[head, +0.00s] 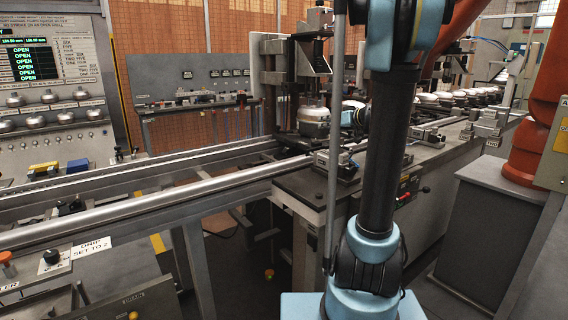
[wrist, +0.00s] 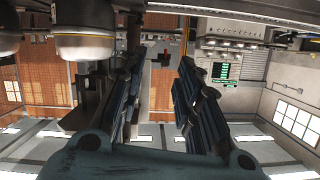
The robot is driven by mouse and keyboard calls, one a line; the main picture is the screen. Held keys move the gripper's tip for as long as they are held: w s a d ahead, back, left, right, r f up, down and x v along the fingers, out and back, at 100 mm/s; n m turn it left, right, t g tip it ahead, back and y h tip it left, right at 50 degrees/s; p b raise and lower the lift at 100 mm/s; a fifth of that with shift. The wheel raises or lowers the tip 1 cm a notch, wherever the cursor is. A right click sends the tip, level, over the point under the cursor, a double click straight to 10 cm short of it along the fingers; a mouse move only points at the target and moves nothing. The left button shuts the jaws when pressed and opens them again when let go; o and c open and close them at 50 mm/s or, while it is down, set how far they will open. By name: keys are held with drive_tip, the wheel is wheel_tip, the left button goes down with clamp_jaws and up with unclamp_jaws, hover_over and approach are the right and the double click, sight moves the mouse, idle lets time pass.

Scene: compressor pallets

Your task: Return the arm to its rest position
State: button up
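My arm stands upright through the right-centre of the head view, with blue joints and a black link. My gripper (wrist: 160,65) shows in the wrist view, its two dark ribbed fingers apart with nothing between them. It is open. In the head view my arm largely hides the gripper area, and I cannot make out the fingers. A silver compressor shell (head: 314,123) sits at the line station just left of my arm. A rounded metal shell (wrist: 85,42) also shows left of the fingers in the wrist view, apart from them. The wrist picture appears upside down.
A rail conveyor (head: 130,215) runs across to the station bench (head: 300,190). A press column (head: 310,50) stands behind the shell. More shells (head: 430,98) line the bench at the back right. An orange robot arm (head: 535,110) and a grey cabinet (head: 490,240) stand at right.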

drive_tip(key=s+a+f+m+g+h, duration=0.1)
drive_tip(key=s+a+f+g+h, duration=0.1)
drive_tip(key=s+f, duration=0.35)
drive_tip(key=s+a+f+m+g+h, duration=0.2)
drive_tip(key=s, duration=0.7)
drive_tip(key=s+d+f+m+h, duration=0.1)
drive_tip(key=s, duration=0.3)
drive_tip(key=s+d+f+h, duration=0.2)
drive_tip(key=s, duration=0.1)
drive_tip(key=s+d+f+m+h, duration=0.1)
drive_tip(key=s+f, duration=0.1)
drive_tip(key=s, duration=0.2)
drive_tip(key=shift+s+d+f+m+g+h, duration=0.1)
drive_tip(key=shift+s+d+m+g+h, duration=0.2)
drive_tip(key=shift+s+h, duration=0.1)
drive_tip(key=s+f+g, duration=0.4)
drive_tip(key=s+f, duration=0.7)
drive_tip(key=s, duration=0.4)
drive_tip(key=shift+d+g, duration=0.15)
drive_tip(key=shift+g, duration=0.25)
